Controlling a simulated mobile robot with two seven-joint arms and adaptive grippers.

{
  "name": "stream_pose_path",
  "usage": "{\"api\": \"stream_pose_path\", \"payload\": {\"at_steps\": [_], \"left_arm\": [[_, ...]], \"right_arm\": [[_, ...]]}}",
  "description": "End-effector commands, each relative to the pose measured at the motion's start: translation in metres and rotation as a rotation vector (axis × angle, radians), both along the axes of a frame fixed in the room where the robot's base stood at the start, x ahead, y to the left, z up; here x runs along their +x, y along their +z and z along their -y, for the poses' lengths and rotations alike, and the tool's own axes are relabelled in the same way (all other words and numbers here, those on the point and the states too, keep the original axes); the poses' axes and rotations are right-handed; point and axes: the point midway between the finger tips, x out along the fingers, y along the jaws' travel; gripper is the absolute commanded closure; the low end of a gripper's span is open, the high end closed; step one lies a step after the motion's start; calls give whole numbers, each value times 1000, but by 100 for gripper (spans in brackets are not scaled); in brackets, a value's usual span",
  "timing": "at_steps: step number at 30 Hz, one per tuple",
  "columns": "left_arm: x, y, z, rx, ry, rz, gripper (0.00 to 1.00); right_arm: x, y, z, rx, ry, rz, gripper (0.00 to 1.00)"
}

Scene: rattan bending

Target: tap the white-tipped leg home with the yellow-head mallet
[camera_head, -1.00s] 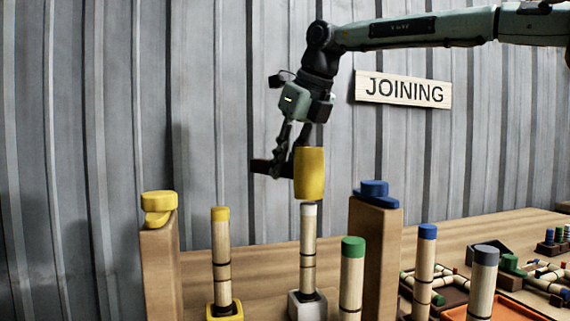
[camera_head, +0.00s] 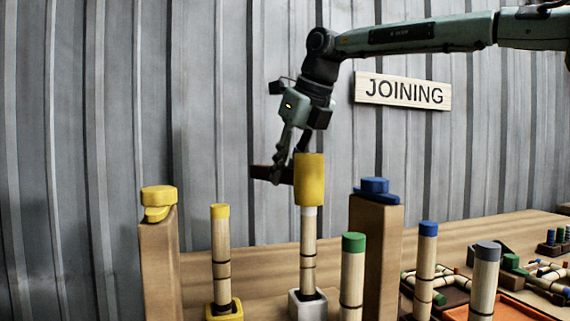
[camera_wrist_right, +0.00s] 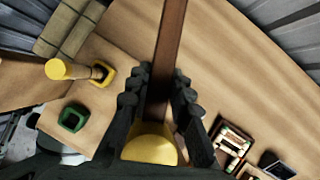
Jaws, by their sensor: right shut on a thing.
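The white-tipped leg (camera_head: 308,255) stands upright in a white-grey socket block (camera_head: 307,306) in the head view. My right gripper (camera_head: 284,172) is shut on the dark handle of the yellow-head mallet (camera_head: 310,180). The mallet head is directly over the leg's white tip, and its lower edge meets the tip in the picture; I cannot tell whether they press together. In the right wrist view the brown handle (camera_wrist_right: 167,60) lies between the fingers, with the yellow head (camera_wrist_right: 152,147) close to the palm. The white-tipped leg is hidden there. My left gripper is not in view.
A yellow-tipped leg (camera_head: 221,255) stands to the left in a yellow socket. Green-tipped (camera_head: 352,280), blue-tipped (camera_head: 425,265) and grey-tipped (camera_head: 484,280) legs stand to the right. Wooden posts with yellow (camera_head: 158,203) and blue (camera_head: 375,190) tops flank the work. Joined pieces lie at far right.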

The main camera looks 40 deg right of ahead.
Motion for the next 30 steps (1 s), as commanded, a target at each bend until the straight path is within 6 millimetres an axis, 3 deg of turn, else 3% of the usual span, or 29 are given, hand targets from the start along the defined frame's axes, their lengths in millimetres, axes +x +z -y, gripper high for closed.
{"api": "stream_pose_path", "payload": {"at_steps": [9, 16, 22, 30], "left_arm": [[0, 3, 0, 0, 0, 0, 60], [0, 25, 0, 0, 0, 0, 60], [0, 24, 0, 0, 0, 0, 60], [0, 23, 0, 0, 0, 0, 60]], "right_arm": [[0, 4, 0, 0, 0, 3, 100], [0, 27, 0, 0, 0, 4, 100], [0, 37, 0, 0, 0, 4, 100], [0, 36, 0, 0, 0, 3, 100]]}}
